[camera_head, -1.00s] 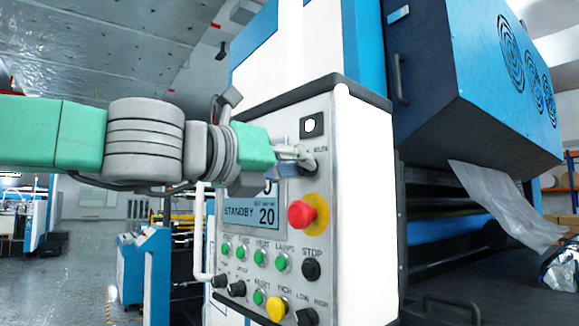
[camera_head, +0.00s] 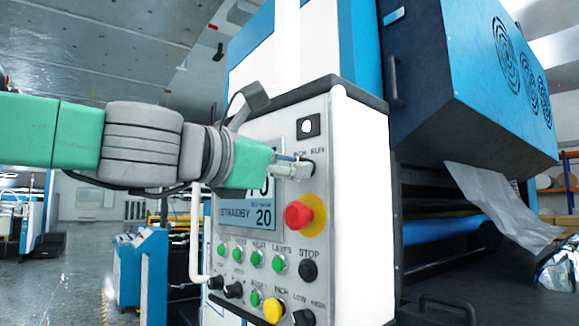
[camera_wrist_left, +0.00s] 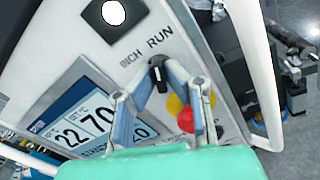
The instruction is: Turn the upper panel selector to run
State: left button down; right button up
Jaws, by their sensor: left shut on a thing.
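The upper panel selector (camera_wrist_left: 158,73) is a small black knob below the printed words INCH and RUN in the left wrist view. My left gripper (camera_wrist_left: 162,82) has its fingertips on both sides of the knob and is shut on it. In the head view the left gripper (camera_head: 302,170) reaches in from the left to the upper part of the grey control panel (camera_head: 277,128), and its fingers largely hide the knob. Which word the knob points to cannot be told clearly. My right gripper is not in view.
Below the gripper are a display (camera_head: 238,220) reading STANDBY, a red mushroom button (camera_head: 298,215) on a yellow collar, and several green buttons. A black STOP knob (camera_head: 308,270) sits lower right. A white bent rail (camera_head: 196,245) runs along the panel's left side.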

pick_arm(q)
jog(key=shift+w+m, duration=0.1)
jog(key=shift+m, duration=0.4)
jog(key=shift+a, duration=0.1)
jog(key=c, duration=1.6)
grip_release()
jog(key=shift+c, duration=0.2)
jog(key=shift+w+d+f, duration=0.15)
jog(key=shift+w+d, duration=0.05)
jog(key=shift+d, duration=0.1)
jog(key=shift+s, duration=0.1)
